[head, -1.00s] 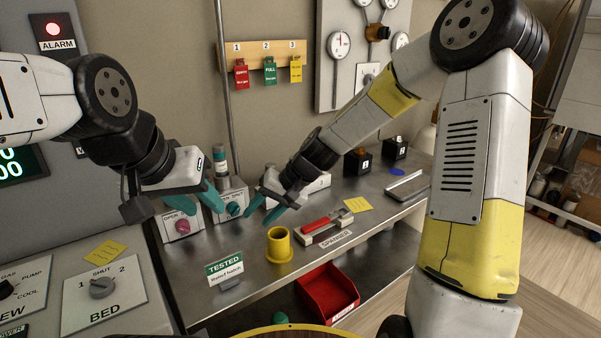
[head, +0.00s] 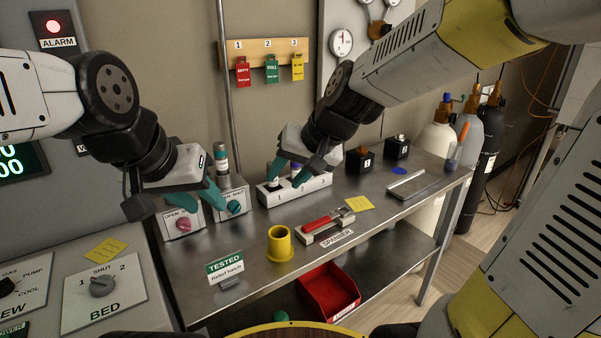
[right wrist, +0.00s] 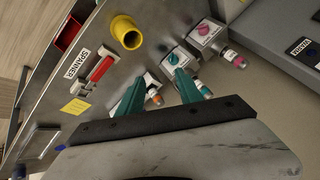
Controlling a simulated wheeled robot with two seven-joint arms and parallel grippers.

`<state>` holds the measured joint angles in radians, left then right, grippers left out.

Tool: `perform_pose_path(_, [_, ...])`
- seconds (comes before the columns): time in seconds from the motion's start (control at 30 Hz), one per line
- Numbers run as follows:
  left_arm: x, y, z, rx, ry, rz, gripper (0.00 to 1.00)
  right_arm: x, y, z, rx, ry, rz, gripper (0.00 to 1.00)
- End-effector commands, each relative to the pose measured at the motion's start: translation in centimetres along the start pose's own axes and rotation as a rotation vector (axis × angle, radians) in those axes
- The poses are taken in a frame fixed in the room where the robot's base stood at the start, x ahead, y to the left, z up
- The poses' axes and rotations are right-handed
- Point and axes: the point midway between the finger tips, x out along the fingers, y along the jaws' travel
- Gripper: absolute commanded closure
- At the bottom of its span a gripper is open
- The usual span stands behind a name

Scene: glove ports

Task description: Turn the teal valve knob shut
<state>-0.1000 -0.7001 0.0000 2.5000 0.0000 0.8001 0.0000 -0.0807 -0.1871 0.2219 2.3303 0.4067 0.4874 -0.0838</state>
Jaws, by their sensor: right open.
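The teal valve knob (head: 235,208) sits on the front of a grey-white valve box, and it also shows in the right wrist view (right wrist: 173,58). My right gripper (head: 284,178) is open over the white numbered block, to the right of the knob and apart from it. In the right wrist view its teal fingers (right wrist: 157,92) are spread, with an orange-marked vial visible between them.
A pink knob (head: 183,225) is on the box at left. The white block (head: 300,193) holds small vials. Bench in front of the teal knob is clear.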

Motion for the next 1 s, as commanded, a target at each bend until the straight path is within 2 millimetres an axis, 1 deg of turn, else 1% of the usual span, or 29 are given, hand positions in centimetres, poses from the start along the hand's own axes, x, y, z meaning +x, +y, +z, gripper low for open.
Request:
perform_pose_path(0.03, [0.0, 0.0, 0.0, 0.000, 0.000, 0.000, 0.64, -1.0, 0.1, 0.1, -0.004, 0.016, 0.002, 0.57])
perform_pose_path(0.1, [0.0, 0.0, 0.0, 0.000, 0.000, 0.000, 0.64, -1.9, 0.7, 0.5, -0.012, 0.019, 0.016, 0.57])
perform_pose_path(0.3, [0.0, 0.0, 0.0, 0.000, 0.000, 0.000, 0.64, -3.6, 1.6, 1.3, -0.025, 0.029, 0.038, 0.57])
perform_pose_path(0.47, [0.0, 0.0, 0.0, 0.000, 0.000, 0.000, 0.64, -4.1, 1.9, 1.5, -0.030, 0.032, 0.045, 0.57])
perform_pose_path(0.77, [0.0, 0.0, 0.0, 0.000, 0.000, 0.000, 0.64, -4.2, 1.9, 1.6, -0.031, 0.032, 0.046, 0.57])
perform_pose_path(0.83, [0.0, 0.0, 0.0, 0.000, 0.000, 0.000, 0.64, -4.6, 2.2, 1.8, -0.035, 0.035, 0.053, 0.57])
perform_pose_path(0.87, [0.0, 0.0, 0.0, 0.000, 0.000, 0.000, 0.64, -5.0, 2.5, 2.0, -0.038, 0.037, 0.060, 0.57])
perform_pose_path(0.93, [0.0, 0.0, 0.0, 0.000, 0.000, 0.000, 0.64, -6.5, 3.6, 2.8, -0.051, 0.045, 0.086, 0.57])
perform_pose_path(1.0, [0.0, 0.0, 0.0, 0.000, 0.000, 0.000, 0.64, -8.4, 5.1, 4.0, -0.065, 0.050, 0.122, 0.57])
